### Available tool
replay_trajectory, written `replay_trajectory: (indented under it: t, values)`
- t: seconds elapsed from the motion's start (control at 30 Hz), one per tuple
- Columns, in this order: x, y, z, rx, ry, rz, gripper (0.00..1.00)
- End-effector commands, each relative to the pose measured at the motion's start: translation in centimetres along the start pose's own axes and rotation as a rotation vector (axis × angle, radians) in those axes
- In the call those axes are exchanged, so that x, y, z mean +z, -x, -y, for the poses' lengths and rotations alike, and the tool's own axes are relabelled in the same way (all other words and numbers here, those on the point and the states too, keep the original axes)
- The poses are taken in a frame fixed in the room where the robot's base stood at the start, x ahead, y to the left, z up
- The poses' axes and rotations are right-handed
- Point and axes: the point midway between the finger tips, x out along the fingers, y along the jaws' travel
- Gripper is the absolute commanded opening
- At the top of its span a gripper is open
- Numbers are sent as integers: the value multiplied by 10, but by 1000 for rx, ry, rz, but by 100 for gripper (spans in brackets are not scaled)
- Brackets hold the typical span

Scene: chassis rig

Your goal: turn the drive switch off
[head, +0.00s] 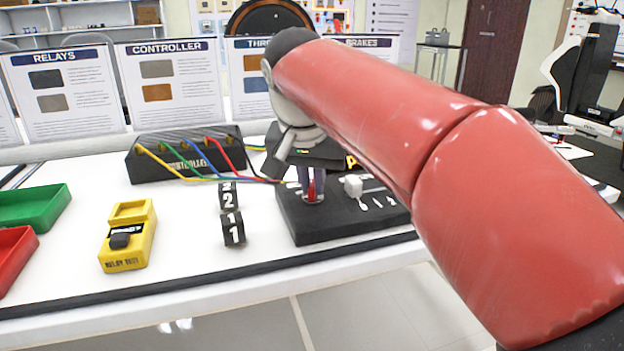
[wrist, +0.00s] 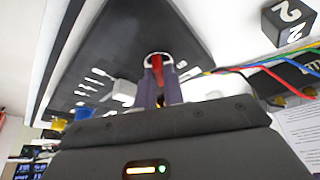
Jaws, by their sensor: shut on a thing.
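The drive switch appears to be a red lever (head: 312,191) with a pale ring at its base, on a black panel box (head: 345,222) on the white bench. My gripper (head: 312,184) reaches down from above and is shut on the red lever. In the wrist view, the red lever (wrist: 168,76) shows between the two fingers of my gripper (wrist: 158,74), near the ring. The lever's exact tilt and any label beside it are hard to make out. My arm hides part of the panel.
A white knob (head: 353,185) sits on the panel right of the lever. Black number blocks (head: 232,228), a yellow relay tester (head: 128,237) and a black controller (head: 160,165) with coloured wires stand to the left. Green (head: 35,207) and red trays (head: 14,258) lie far left.

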Motion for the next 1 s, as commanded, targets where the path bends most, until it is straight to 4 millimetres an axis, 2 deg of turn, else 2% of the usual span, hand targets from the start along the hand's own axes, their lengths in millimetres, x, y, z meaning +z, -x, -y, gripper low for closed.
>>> replay_trajectory:
  t: [0.37, 1.0]
  values:
    - [-1, 1, -2, -44, 100, -1, 0]
    - [-3, 2, -5, -262, 627, -1, 0]
